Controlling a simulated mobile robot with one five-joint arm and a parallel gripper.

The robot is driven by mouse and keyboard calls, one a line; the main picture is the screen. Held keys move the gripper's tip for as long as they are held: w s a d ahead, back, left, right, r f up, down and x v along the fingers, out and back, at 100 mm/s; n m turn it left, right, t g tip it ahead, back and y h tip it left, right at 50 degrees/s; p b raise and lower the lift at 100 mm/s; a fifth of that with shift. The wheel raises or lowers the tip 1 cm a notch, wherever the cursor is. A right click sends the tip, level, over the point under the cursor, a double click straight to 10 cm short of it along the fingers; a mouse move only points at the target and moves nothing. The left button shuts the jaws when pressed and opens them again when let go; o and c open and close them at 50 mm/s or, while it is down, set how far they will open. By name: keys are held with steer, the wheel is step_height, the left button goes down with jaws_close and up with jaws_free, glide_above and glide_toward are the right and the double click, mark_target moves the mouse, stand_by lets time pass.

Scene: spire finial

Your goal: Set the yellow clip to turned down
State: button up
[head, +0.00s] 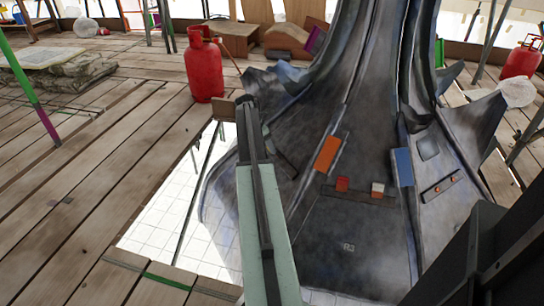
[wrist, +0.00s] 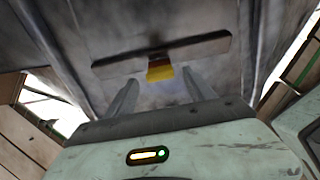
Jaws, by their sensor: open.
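The yellow clip (wrist: 160,72) shows in the wrist view, on a dark bar (wrist: 208,47) fixed to the grey metal surface. It is a small block at the bar's lower edge, yellow below and darker brownish above. My gripper (wrist: 160,79) is open, with one finger to the left of the clip and one to the right. The clip appears between the fingertips, with gaps on both sides; I cannot tell the depth between them. In the head view I cannot make out the yellow clip or the fingers.
The spire's grey flank (head: 350,240) carries an orange panel (head: 327,154), a blue panel (head: 402,166), a red block (head: 342,184) and a white-and-red block (head: 377,189). A red gas bottle (head: 204,70) stands behind on the plank floor (head: 100,160). A bright floor opening (head: 165,215) lies left of my arm.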

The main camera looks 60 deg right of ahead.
steer(key=b+x, duration=0.4)
steer(key=x, duration=0.1)
steer(key=shift+f, duration=0.35)
steer(key=shift+r, duration=0.15)
jaws_close()
steer(key=shift+d+r, duration=0.1)
